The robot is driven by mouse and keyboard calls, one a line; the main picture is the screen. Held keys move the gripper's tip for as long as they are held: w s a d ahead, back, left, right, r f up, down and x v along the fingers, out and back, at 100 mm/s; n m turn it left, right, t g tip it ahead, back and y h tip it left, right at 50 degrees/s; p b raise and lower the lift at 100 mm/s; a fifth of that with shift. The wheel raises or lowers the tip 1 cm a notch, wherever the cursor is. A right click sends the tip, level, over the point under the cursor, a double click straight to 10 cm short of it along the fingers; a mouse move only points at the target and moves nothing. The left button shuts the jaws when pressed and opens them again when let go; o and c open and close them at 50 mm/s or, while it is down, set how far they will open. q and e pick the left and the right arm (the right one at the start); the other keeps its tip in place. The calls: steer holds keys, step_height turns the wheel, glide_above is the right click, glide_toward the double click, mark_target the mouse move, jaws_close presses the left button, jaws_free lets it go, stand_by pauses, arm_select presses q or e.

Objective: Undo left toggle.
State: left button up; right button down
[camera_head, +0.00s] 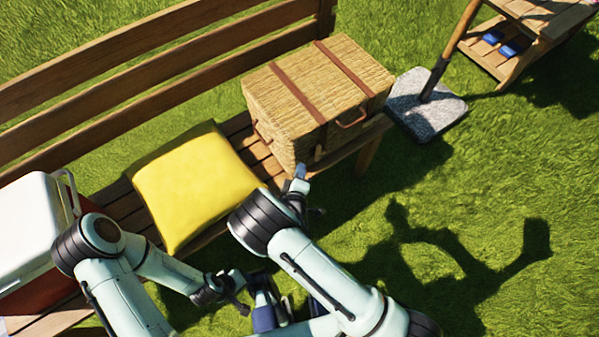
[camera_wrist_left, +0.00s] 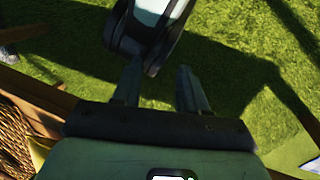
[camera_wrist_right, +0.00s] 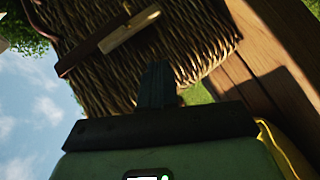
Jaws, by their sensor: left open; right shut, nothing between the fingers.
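A wicker basket (camera_head: 310,90) with two brown leather straps stands closed on the bench. A small toggle (camera_head: 318,152) shows low on its front side. In the right wrist view, a pale wooden toggle (camera_wrist_right: 130,29) lies by a dark strap (camera_wrist_right: 82,52) on the wicker, both at a similar slant. My right gripper (camera_head: 300,172) is shut and empty, just in front of the basket's near corner; its fingers (camera_wrist_right: 157,82) appear below the toggle, apart from it. My left gripper (camera_head: 241,306) is open and empty, low over the grass, fingers spread in its own view (camera_wrist_left: 160,88).
A yellow cushion (camera_head: 190,185) lies on the wooden bench (camera_head: 130,50) left of the basket. A white-lidded cooler (camera_head: 32,225) stands at the far left. A grey stone base with a pole (camera_head: 425,105) and a small wooden table (camera_head: 540,20) stand right. Front grass is open.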

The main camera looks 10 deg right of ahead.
arm_select(q)
steer(key=shift+s+d+r+g+p, duration=0.2)
steer(key=shift+s+r+p, duration=0.15)
steer(key=shift+s, duration=0.15)
steer(key=shift+s+d+r+g+p, duration=0.15)
steer(key=shift+s+r+p, duration=0.1)
steer(key=shift+s+r, duration=0.15)
arm_select(e)
steer(key=s+a, duration=0.4)
steer(key=s, duration=0.5)
steer(key=shift+a, duration=0.15)
steer(key=shift+s, duration=0.1)
